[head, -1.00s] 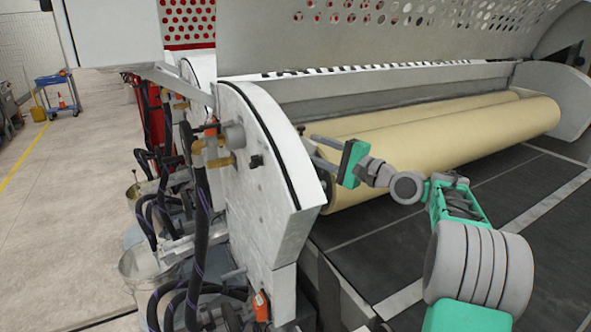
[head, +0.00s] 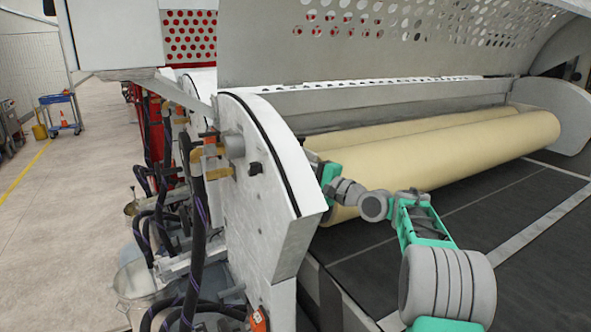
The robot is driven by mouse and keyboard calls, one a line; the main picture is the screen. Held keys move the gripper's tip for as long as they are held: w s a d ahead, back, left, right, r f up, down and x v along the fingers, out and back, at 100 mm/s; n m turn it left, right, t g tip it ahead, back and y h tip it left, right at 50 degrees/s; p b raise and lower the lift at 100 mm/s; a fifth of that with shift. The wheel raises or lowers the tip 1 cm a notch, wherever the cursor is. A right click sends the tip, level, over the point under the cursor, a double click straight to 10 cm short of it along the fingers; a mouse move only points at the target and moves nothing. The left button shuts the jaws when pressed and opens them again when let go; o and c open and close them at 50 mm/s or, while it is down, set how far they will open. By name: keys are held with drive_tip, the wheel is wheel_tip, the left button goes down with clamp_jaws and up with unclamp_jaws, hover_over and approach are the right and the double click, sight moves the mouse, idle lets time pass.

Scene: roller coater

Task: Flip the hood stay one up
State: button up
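The hood (head: 390,45) is a large grey perforated cover, standing raised over the rollers. I cannot single out the hood stay with certainty; a slanting grey bar (head: 187,88) shows at the left, under the white cover. My gripper (head: 312,162) is at the inner side of the white curved side panel (head: 262,215), near the left end of the rollers. Its green hand shows, but its fingers are mostly hidden behind the panel edge. I see nothing held in it.
Two cream rollers (head: 450,145) lie right of my gripper, above a dark belt (head: 470,215). Black hoses (head: 197,220) and a bucket (head: 135,285) crowd the panel's outer side. Open floor (head: 75,220) lies at left, with a blue cart (head: 57,110) far back.

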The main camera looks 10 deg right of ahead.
drive_tip(key=shift+c, duration=0.4)
clamp_jaws()
idle(1.0)
